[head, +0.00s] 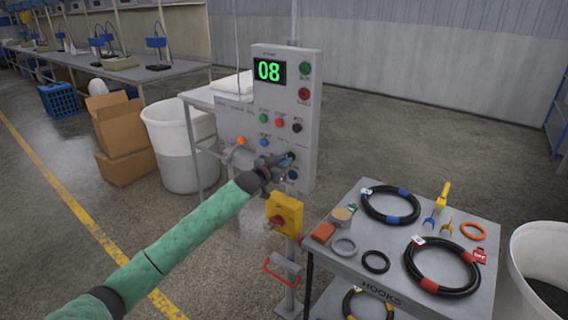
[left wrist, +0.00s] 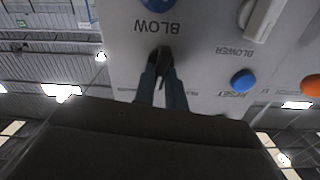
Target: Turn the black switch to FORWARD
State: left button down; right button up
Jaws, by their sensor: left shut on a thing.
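The grey control panel (head: 263,108) stands upright on a post and shows a green 08. My left gripper (head: 289,158) reaches its lower part. In the left wrist view the panel appears upside down, and the two fingers (left wrist: 161,72) are shut on a small dark knob, the black switch (left wrist: 160,54), at the panel face. The fingers cover most of the switch and the lettering beside it, so I cannot read its position or FORWARD. My right gripper is not in view.
Near the switch are a blue BLOW button (left wrist: 152,4), a pale BLOWER lever (left wrist: 263,18) and a blue reset button (left wrist: 244,80). A yellow box with a red knob (head: 285,214) hangs below the panel. A table (head: 340,270) with hoses stands at the right, a white bin (head: 180,140) at the left.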

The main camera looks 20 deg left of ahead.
pick_arm(q)
jog(key=shift+d+m+b, duration=0.15)
jog(key=shift+m+b, duration=1)
jog(key=shift+m, duration=2.35)
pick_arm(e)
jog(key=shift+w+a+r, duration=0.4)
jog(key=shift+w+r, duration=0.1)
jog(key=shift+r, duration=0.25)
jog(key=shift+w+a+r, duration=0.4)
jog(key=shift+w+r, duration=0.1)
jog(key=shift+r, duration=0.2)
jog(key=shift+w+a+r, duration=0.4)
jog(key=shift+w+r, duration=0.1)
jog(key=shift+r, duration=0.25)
pick_arm(q)
jog(key=shift+f, duration=0.1)
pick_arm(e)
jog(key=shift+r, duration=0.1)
pick_arm(q)
jog(key=c, duration=1.4)
grip_release()
jog(key=shift+c, duration=0.2)
jog(key=shift+s, duration=0.1)
